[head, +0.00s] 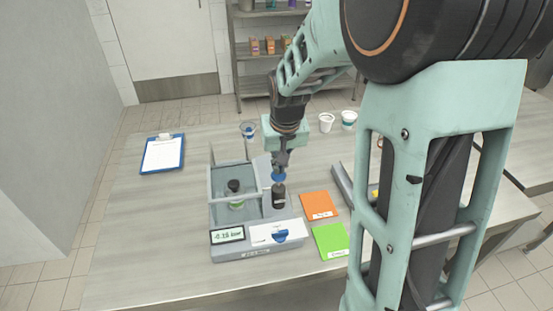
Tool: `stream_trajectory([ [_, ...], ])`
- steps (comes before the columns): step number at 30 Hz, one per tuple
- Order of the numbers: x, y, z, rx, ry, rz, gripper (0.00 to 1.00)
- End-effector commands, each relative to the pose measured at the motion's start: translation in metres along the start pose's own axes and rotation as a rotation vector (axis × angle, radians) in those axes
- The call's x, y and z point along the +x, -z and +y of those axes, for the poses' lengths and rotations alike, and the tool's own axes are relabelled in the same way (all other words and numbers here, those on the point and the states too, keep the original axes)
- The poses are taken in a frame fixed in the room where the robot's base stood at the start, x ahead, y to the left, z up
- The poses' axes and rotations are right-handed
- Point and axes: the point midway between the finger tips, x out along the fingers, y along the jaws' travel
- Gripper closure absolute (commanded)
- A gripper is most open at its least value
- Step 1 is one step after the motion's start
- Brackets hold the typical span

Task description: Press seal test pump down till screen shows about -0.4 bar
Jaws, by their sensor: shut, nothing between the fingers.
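The grey seal tester (222,218) stands on the table. Its small screen (227,235) shows a negative bar value that looks like -0.18 or -0.28; the digits are too small to be sure. The pump (279,199) is a dark cylinder at the tester's right side. My gripper (279,171) is shut and points down right over the pump, with blue showing at its tip; I cannot tell whether that blue is the pump's top or part of my fingers. A dark-capped cup or bottle (235,188) stands in the tester's clear chamber.
An orange card (319,205) and a green card (331,240) lie right of the tester. A clipboard (162,154) lies at the far left. White cups (326,122) stand at the back. The table left of the tester is clear.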

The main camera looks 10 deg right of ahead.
Motion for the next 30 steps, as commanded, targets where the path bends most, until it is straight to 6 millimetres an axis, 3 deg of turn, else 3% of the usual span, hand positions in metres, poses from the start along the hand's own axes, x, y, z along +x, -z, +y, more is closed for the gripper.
stream_trajectory([
  [12, 0.003, -0.001, 0.000, 0.000, 0.000, 0.000, 1.00],
  [23, 0.037, -0.011, -0.001, -0.001, 0.001, 0.000, 1.00],
  [30, 0.037, -0.011, 0.000, 0.000, 0.001, -0.001, 1.00],
])
